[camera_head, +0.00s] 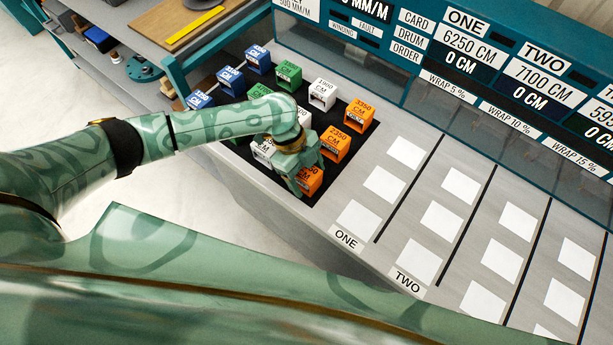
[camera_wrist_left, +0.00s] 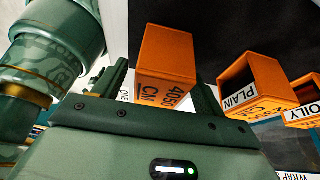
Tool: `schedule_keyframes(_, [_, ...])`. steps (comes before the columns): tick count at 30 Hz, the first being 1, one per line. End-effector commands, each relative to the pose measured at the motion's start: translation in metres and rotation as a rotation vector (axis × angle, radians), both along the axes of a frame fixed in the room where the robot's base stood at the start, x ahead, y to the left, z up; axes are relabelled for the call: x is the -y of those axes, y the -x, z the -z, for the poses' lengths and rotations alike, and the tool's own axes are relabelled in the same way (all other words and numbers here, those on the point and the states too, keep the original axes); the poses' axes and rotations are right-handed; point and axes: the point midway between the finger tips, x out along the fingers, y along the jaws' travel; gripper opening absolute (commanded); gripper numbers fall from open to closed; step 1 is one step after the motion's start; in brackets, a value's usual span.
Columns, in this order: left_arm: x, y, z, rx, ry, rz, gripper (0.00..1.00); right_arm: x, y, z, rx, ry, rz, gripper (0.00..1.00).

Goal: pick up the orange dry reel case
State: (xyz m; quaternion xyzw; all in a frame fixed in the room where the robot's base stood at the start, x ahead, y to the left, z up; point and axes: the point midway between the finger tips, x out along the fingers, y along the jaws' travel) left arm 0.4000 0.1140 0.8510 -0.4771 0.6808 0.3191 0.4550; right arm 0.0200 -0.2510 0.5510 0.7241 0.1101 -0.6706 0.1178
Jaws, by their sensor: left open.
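Three orange reel cases stand in the right-hand column of the black mat (camera_head: 262,184). The far case (camera_head: 360,114) reads 3350 CM and the middle case (camera_head: 334,144) reads 2350 CM. My left gripper (camera_head: 303,170) is open over the nearest orange case (camera_head: 311,182) and partly hides it. In the left wrist view this case (camera_wrist_left: 166,65) lies between the two fingers, its number starting 405; its kind word is not visible. The other two show PLAIN (camera_wrist_left: 247,88) and OILY (camera_wrist_left: 302,100). My right gripper is not in view.
White (camera_head: 322,93), green (camera_head: 288,74) and blue (camera_head: 258,58) cases stand on the mat close to my left arm. The grey counter (camera_head: 400,210) to the right has free white squares. A teal display panel (camera_head: 460,60) rises behind it.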

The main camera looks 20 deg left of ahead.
Motion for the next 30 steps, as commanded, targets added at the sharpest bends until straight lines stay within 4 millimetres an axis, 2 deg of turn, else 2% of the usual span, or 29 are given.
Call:
schedule_keyframes(2, [0.003, 0.002, 0.01, -0.002, 0.0, -0.001, 0.71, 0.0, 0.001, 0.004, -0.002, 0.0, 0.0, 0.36])
schedule_keyframes(8, [0.004, 0.001, 0.01, 0.001, 0.0, 0.0, 0.71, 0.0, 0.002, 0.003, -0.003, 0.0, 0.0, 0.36])
schedule_keyframes(14, [0.004, 0.001, 0.009, 0.001, 0.0, 0.0, 0.18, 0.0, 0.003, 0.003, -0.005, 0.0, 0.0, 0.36])
schedule_keyframes(15, [0.004, 0.001, 0.01, 0.001, 0.0, 0.0, 0.13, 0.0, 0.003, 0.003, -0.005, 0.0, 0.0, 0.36])
schedule_keyframes(24, [0.004, 0.001, 0.006, 0.002, 0.001, 0.0, 0.14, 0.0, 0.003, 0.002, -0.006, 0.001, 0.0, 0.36])
schedule_keyframes(28, [0.004, 0.0, -0.006, 0.003, 0.001, 0.001, 0.14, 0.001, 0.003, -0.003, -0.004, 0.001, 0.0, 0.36])
schedule_keyframes(30, [0.004, 0.0, -0.019, 0.005, 0.002, 0.001, 0.14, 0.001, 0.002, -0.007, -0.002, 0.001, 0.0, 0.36])
